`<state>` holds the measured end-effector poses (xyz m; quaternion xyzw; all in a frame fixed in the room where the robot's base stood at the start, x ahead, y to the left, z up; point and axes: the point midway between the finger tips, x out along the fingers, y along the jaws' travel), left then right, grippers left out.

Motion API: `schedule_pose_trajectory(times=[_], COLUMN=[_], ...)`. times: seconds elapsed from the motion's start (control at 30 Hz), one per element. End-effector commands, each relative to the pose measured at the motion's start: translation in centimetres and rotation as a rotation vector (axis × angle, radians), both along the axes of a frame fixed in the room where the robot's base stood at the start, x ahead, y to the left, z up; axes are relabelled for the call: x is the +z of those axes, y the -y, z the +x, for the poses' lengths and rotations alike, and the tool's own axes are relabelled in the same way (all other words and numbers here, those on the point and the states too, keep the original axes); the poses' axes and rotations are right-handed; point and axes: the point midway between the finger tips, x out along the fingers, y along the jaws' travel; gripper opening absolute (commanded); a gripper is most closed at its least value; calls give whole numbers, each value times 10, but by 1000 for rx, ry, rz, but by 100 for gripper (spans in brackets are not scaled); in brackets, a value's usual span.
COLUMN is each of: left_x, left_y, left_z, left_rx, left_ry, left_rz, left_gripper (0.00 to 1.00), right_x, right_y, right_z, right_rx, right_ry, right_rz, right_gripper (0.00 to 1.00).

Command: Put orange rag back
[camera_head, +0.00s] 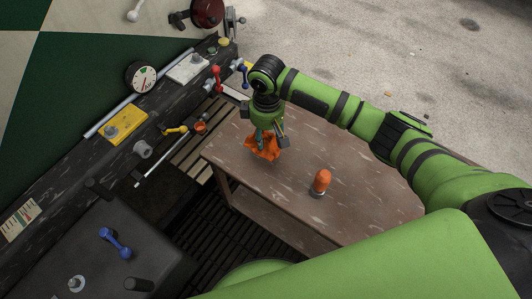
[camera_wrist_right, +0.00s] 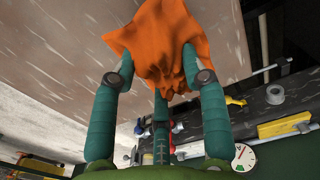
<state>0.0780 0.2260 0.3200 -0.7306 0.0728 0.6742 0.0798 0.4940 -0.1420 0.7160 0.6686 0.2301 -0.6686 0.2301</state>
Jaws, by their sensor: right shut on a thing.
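The orange rag (camera_head: 263,149) is crumpled and hangs below my right gripper (camera_head: 268,133) at the far left part of the brown table in the head view. In the right wrist view the rag (camera_wrist_right: 170,45) is bunched between the teal fingers of my right gripper (camera_wrist_right: 160,75), which is shut on it. The rag is over or touching the table top; I cannot tell which. My left gripper is not in view.
An orange-topped object (camera_head: 321,182) stands upright on the brown table (camera_head: 285,205). A dark beam with a gauge (camera_head: 141,77), a yellow plate (camera_head: 123,124) and levers runs left of the table. A dark surface holds a blue handle (camera_head: 114,242). The table's right part is clear.

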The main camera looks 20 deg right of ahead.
Motion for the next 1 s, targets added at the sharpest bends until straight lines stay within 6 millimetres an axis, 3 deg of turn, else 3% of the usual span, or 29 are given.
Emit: schedule_pose_trajectory(times=[0.03, 0.4, 0.5, 0.97, 1.0], left_x=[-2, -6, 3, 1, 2], left_y=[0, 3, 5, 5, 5], left_z=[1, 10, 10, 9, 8], left_rx=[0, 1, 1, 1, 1], left_ry=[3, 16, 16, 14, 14], left_rz=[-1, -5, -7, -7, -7], left_gripper=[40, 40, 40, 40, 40], right_x=[-11, -59, -68, -79, -78], right_y=[0, 0, 0, 0, 0], right_z=[-1, -1, -1, -1, 0], right_rx=[0, 0, -2, 0, 1], right_ry=[-3, -3, -3, 0, 1], right_rz=[-1, -1, -1, 0, 1], right_gripper=[18, 18, 18, 18, 60])
